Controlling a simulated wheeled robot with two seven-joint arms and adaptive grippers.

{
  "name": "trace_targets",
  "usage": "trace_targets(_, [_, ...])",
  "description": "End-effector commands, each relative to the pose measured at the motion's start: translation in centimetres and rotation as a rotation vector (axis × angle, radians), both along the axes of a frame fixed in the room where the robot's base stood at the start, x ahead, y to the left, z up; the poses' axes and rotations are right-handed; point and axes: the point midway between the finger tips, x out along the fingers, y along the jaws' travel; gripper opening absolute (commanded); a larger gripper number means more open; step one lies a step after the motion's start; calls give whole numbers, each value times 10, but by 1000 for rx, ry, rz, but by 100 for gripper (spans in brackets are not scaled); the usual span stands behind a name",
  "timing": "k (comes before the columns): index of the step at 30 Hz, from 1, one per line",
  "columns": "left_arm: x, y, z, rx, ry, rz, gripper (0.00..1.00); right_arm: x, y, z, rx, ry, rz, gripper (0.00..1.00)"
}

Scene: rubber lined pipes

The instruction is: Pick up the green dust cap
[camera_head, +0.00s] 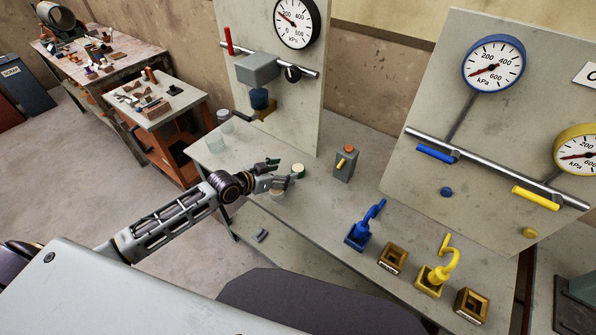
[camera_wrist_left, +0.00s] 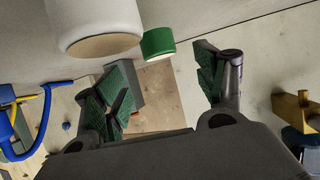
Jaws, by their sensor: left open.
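The green dust cap (camera_head: 298,171) is a short round piece with a pale top, standing on the grey bench just past my left fingertips in the head view. It also shows in the left wrist view (camera_wrist_left: 157,43), above the gap between the two fingers. My left gripper (camera_head: 281,172) is open and empty, with its green-padded fingers (camera_wrist_left: 163,88) spread apart. The cap is close to the fingertips but does not appear to be between the pads. My right gripper is not in view.
A grey box with an orange top (camera_head: 346,163) stands right of the cap. Blue (camera_head: 364,228) and yellow (camera_head: 438,268) pieces stand farther right.

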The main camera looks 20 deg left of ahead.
Motion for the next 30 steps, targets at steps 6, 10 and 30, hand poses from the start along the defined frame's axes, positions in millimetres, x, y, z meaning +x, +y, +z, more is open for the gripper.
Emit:
trace_targets(6, [11, -7, -5, 0, -1, -1, 71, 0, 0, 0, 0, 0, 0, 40])
trace_targets(10, [13, -8, -6, 0, -1, -1, 71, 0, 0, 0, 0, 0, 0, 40])
trace_targets(30, [26, -16, -14, -1, -1, -1, 71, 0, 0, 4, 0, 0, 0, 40])
